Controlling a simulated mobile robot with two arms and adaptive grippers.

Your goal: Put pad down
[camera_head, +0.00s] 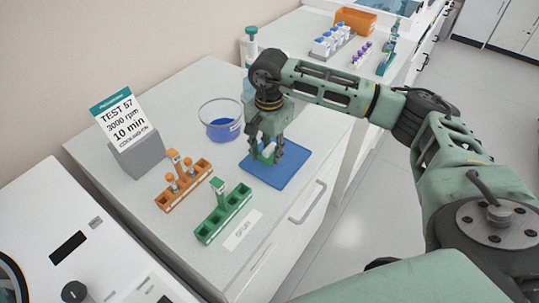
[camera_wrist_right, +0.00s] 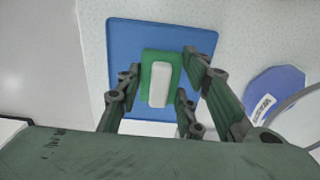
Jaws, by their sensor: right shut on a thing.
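The blue square pad (camera_head: 290,176) is at the counter's right edge, in front of the glass bowl. It also shows in the right wrist view (camera_wrist_right: 122,45), flat, with a green block and a white bar at its middle. My right gripper (camera_head: 265,156) points down over the pad and is shut on this block; in the wrist view its fingers (camera_wrist_right: 161,72) stand on both sides of it. I cannot tell whether the pad touches the counter or is just above it. My left gripper is not in view.
The glass bowl (camera_head: 220,112) with blue contents stands close behind the pad. An orange rack (camera_head: 183,192) and a green rack (camera_head: 222,222) stand to the left, with a sign (camera_head: 123,120) behind. A white label (camera_head: 243,232) lies in front, near the drawer handle (camera_head: 306,202).

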